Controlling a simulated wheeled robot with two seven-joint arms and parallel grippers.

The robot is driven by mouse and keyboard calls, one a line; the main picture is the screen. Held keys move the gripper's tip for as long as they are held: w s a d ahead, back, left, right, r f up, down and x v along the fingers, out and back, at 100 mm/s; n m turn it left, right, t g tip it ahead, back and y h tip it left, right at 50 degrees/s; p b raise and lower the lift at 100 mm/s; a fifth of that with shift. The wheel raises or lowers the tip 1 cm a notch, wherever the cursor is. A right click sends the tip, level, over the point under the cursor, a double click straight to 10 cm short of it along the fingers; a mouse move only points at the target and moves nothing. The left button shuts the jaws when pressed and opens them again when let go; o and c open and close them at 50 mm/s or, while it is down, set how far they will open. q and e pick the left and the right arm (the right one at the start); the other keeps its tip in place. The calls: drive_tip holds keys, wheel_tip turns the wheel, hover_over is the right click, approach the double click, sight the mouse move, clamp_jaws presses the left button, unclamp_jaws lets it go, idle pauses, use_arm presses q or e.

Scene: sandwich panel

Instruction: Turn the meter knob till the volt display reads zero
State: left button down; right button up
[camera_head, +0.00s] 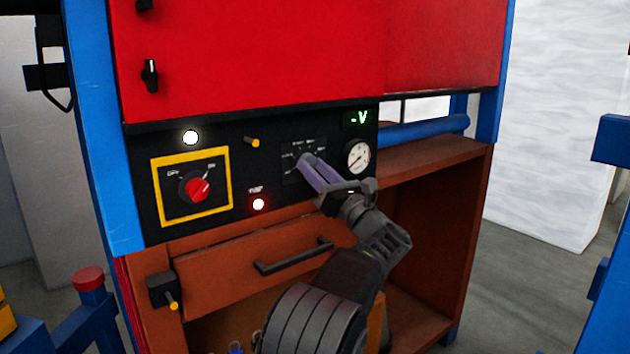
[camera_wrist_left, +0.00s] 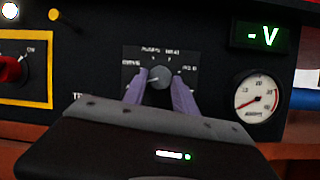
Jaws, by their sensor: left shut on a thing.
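The meter knob (camera_wrist_left: 158,76) is a small round grey-black knob on a dark labelled plate, seen in the left wrist view between my fingers. My left gripper (camera_wrist_left: 158,92) is shut on it, with a purple finger on each side. In the head view my left gripper (camera_head: 307,162) reaches the same plate (camera_head: 291,171), and its fingers hide most of the knob. The volt display (camera_head: 359,118) shows "-V" in green, and it reads the same in the left wrist view (camera_wrist_left: 262,37). My right gripper is not in view.
A round white gauge (camera_head: 356,156) is just right of my gripper. A red rotary switch (camera_head: 195,189) in a yellow frame is to the left. A lit white lamp (camera_head: 190,137), a lit red lamp (camera_head: 258,204) and a yellow peg (camera_head: 252,142) are nearby. A drawer handle (camera_head: 293,257) sticks out below.

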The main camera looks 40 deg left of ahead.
use_arm(q)
drive_tip(key=shift+s+a+r+m+t+h+b, duration=0.15)
drive_tip(key=shift+m+t+h+b, duration=0.55)
drive_tip(key=shift+m+b, duration=1.05)
drive_tip(key=shift+s+d+f+m+t+h+b, duration=0.1)
drive_tip(key=shift+m+t+h+b, duration=0.2)
drive_tip(key=shift+m+t+b, duration=1.45)
drive_tip(key=shift+s+a+r+m+t+h+b, duration=0.2)
drive_tip(key=shift+m+h+b, duration=0.3)
drive_tip(key=shift+m+b, duration=1.3)
drive_tip(key=shift+d+f+m+p, duration=0.1)
drive_tip(key=shift+m+p, duration=0.6)
drive_tip(key=shift+m, duration=0.1)
drive_tip(key=c, duration=1)
unclamp_jaws()
drive_tip(key=shift+d+f, duration=0.1)
